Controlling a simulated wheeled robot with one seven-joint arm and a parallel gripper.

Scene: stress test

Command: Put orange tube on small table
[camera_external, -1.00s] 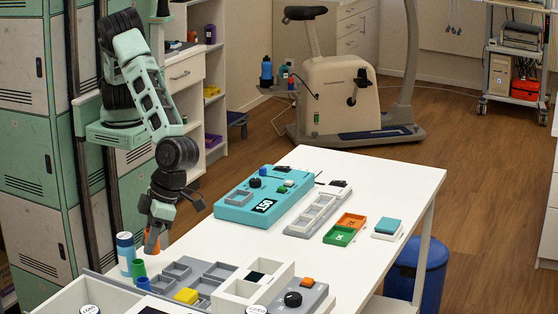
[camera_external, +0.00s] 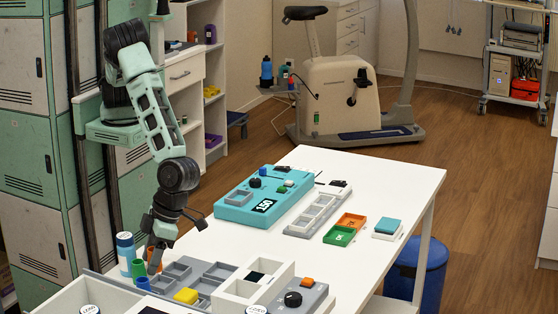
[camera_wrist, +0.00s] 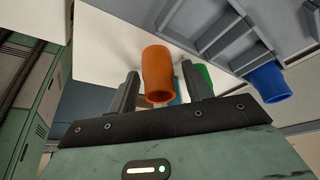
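The orange tube (camera_external: 152,266) is at the near left of the white table, beside a green tube (camera_external: 138,268) and a blue tube (camera_external: 143,283). My gripper (camera_external: 156,248) is over it, pointing down and hiding its upper part. In the wrist view, the orange tube (camera_wrist: 157,72) is between the two fingers of my gripper (camera_wrist: 160,88), with a narrow gap on the right; the fingers look open. Its foot is hidden in the external view. A small grey surface (camera_external: 270,91) holding bottles stands by the exercise bike; I cannot tell if it is the small table.
A white bottle (camera_external: 125,248) stands close to the left of the tubes. A grey compartment tray (camera_external: 205,268) is to their right. The white table (camera_external: 375,185) also holds a teal device (camera_external: 250,205) and small coloured trays. The floor (camera_external: 470,140) beyond is clear.

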